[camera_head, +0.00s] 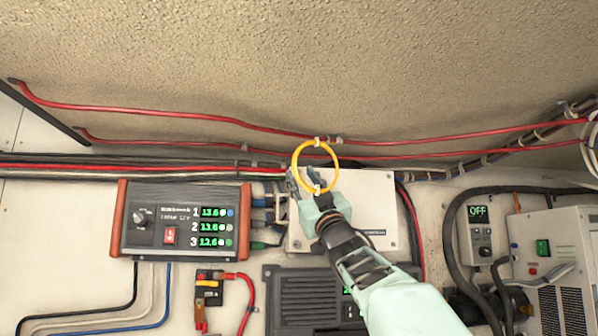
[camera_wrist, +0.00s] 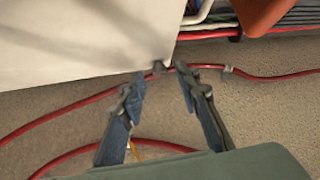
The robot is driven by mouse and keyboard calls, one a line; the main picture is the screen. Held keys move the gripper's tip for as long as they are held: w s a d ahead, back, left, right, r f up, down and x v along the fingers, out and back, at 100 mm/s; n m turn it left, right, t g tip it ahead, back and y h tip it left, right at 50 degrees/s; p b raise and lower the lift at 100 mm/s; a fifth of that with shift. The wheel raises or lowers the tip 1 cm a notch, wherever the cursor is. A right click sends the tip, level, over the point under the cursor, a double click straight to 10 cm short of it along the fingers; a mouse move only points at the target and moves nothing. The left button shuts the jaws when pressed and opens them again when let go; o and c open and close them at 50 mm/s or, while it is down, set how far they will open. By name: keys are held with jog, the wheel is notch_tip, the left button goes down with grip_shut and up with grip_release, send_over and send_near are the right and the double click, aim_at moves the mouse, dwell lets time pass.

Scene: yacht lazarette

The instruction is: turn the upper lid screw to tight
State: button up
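A white box with a flat lid (camera_head: 372,205) is mounted on the wall in the middle of the head view. Its lid (camera_wrist: 75,40) fills the upper left of the wrist view. A small dark screw-like piece (camera_wrist: 158,66) shows at the lid's corner, near and between my fingertips. I cannot tell its turn position. My gripper (camera_head: 304,175) is at the box's upper left, covering that corner in the head view. In the wrist view my gripper (camera_wrist: 160,75) has its two fingers apart with nothing clamped between them. Whether a finger touches the screw is unclear.
A yellow ring (camera_head: 296,158) surrounds my gripper in the head view; its attachment is unclear. Red cables (camera_head: 240,125) run above the box. A meter panel (camera_head: 185,248) stands left, a dark ribbed unit (camera_head: 300,295) below, and a switch unit (camera_head: 480,230) right.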

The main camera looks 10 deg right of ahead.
jog(key=shift+w+a+r, duration=0.1)
jog(key=shift+w+r, duration=0.25)
jog(key=shift+c, duration=0.5)
grip_shut()
